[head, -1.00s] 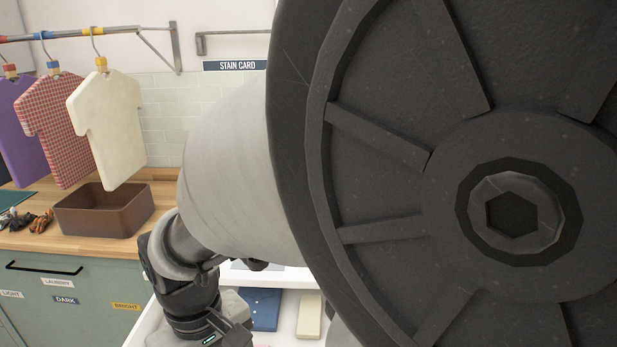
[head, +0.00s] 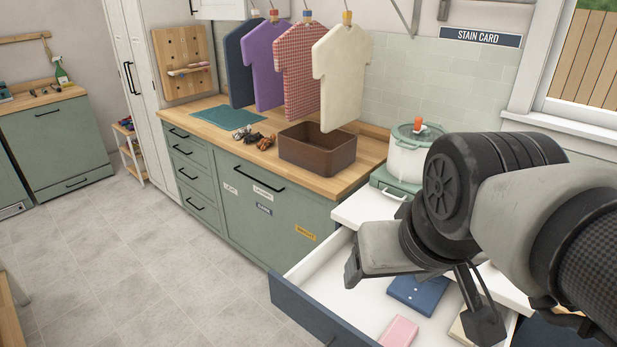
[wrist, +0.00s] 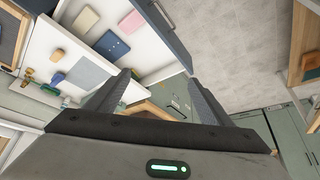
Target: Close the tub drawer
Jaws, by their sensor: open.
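The tub drawer stands pulled out in the head view, with a dark blue front panel (head: 309,311) and a white inside. A blue folded piece (head: 418,293), a pink piece (head: 397,332) and a partly hidden cream piece lie in it.
A wooden counter (head: 352,180) with a brown bin (head: 317,155) stands to the left of the drawer, above green cabinets. Several shirts hang over it. A white pot (head: 409,160) with a green lid stands behind the drawer. The tiled floor (head: 140,260) at left is clear.

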